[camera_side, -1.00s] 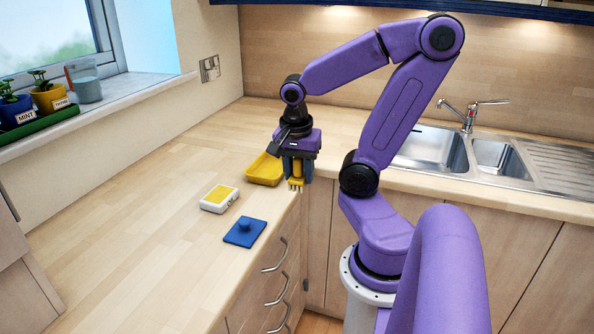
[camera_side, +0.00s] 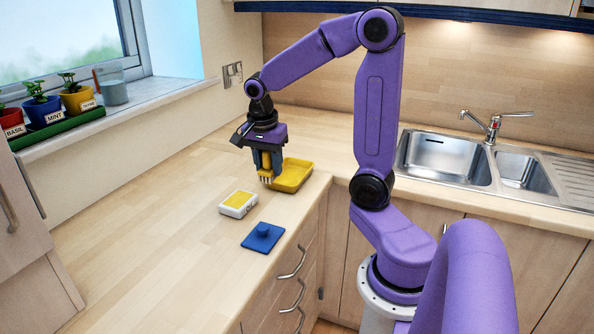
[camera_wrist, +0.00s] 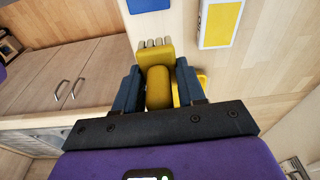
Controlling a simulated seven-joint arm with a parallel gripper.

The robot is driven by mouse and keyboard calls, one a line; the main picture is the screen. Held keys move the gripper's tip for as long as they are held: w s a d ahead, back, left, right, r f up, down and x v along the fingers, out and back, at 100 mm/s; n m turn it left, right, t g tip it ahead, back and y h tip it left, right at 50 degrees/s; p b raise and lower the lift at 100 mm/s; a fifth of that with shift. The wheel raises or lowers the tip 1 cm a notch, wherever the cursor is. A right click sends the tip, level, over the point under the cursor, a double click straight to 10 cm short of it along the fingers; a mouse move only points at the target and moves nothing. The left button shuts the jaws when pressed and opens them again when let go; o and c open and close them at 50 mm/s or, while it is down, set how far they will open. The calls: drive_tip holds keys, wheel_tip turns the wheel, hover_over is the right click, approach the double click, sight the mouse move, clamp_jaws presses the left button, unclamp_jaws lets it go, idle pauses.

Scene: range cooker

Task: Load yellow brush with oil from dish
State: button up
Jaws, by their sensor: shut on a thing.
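My gripper (camera_side: 267,164) is shut on the yellow brush (camera_wrist: 158,88); its fingers sit on both sides of the handle. In the side view the brush (camera_side: 266,168) points down, with its pale bristles lowest, beside the left end of the yellow tray. The white dish (camera_side: 246,211) holds a flat yellow fill, likely the oil, and stands on the counter nearer the camera. The brush is apart from the dish. In the wrist view the dish (camera_wrist: 202,30) is at the upper right, beyond the bristles (camera_wrist: 152,43).
A yellow tray (camera_side: 308,171) lies near the counter corner, partly behind my gripper. The counter (camera_side: 150,235) left of the dish is clear. Potted herbs and a jug stand on the windowsill.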

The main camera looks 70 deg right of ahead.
drive_tip(key=w+d+f, duration=0.2)
drive_tip(key=w+f, duration=0.2)
drive_tip(key=w, duration=0.8)
drive_tip(key=shift+s+d+f, duration=0.1)
drive_tip(key=shift+d+f, duration=0.05)
drive_tip(key=shift+f, duration=1.35)
drive_tip(key=shift+s+d+f, duration=0.1)
drive_tip(key=shift+f, duration=1.35)
drive_tip(key=shift+f, duration=0.6)
wheel_tip(320, 180, up, 7)
idle(0.5)
idle(0.4)
drive_tip(key=s+a+f+n+t+y, duration=0.1)
drive_tip(key=s+a+n, duration=0.1)
drive_tip(key=a+n, duration=0.6)
drive_tip(key=s+a+f+n, duration=0.2)
drive_tip(key=a+n, duration=0.6)
drive_tip(key=n, duration=0.1)
drive_tip(key=shift+s+n+t+y, duration=0.3)
drive_tip(key=shift+s+t+y, duration=0.1)
